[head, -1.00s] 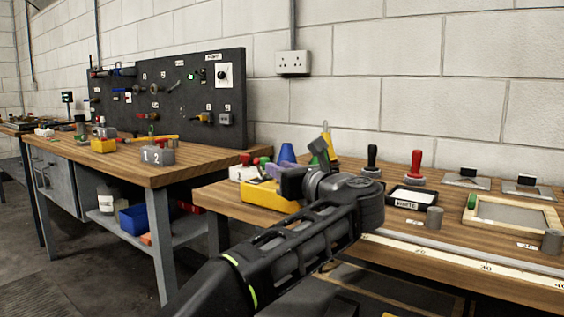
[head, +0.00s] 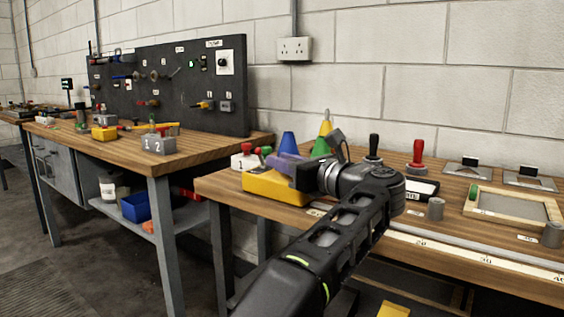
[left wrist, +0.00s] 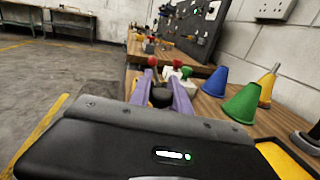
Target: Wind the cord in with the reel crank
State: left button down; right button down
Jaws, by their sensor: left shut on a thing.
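My left gripper (head: 274,161) is over the front-left part of the right bench, just above a yellow block (head: 272,188). Its two purple fingers are closed around a small dark piece (left wrist: 160,97), seen between them in the left wrist view. I cannot tell if this piece is the crank's grip. The yellow block also shows at the lower right of the left wrist view (left wrist: 285,162). Cord and reel drum cannot be made out; the gripper and wrist hide part of that area. My right gripper is not in view.
A white box (head: 243,161) with red and green knobs is just beyond the fingertips. Blue (head: 288,143), green (head: 321,147) and yellow (head: 326,122) cones stand behind. Black (head: 374,146) and red (head: 417,155) handles stand farther right. A gap separates the left bench (head: 160,172).

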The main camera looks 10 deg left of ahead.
pick_arm(q)
jog(key=c, duration=1.2)
grip_release()
jog(key=shift+d+r, duration=0.1)
jog(key=shift+r, duration=0.1)
jog(key=shift+p+v, duration=0.6)
jog(key=shift+v, duration=3.35)
